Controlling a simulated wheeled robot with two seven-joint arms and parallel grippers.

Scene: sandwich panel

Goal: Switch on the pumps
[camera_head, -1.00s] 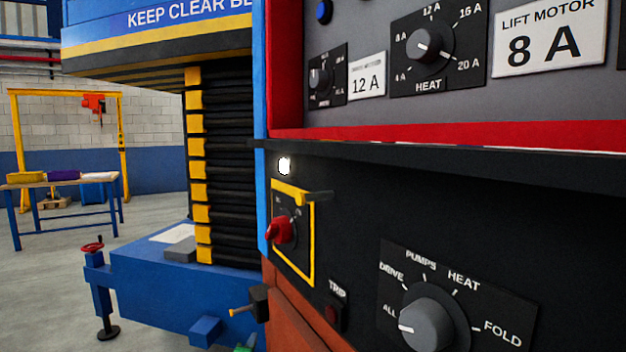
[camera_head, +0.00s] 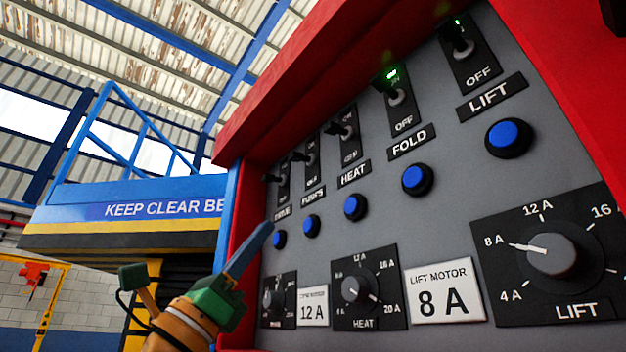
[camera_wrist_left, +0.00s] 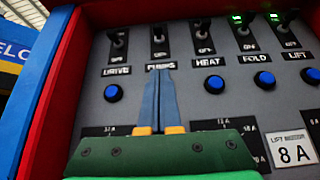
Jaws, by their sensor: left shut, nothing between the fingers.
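The pumps switch (camera_head: 302,157) is a small black toggle lever on the grey panel, above the PUMPS label (camera_head: 312,196). It also shows in the left wrist view (camera_wrist_left: 158,38), with no green light lit above it. My left gripper (camera_head: 267,227) is shut and empty, with blue fingers pointing up at the panel. In the left wrist view its fingertips (camera_wrist_left: 162,72) appear just below the pumps switch, over the PUMPS label. I cannot tell whether they touch the panel. My right gripper is not in view.
Drive (camera_wrist_left: 116,43), heat (camera_wrist_left: 203,35), fold (camera_head: 397,95) and lift (camera_head: 461,45) switches stand in the same row. Fold and lift have green lights lit. Blue buttons (camera_head: 355,207) and dials (camera_head: 553,255) sit below. A red frame (camera_head: 300,75) juts out around the panel.

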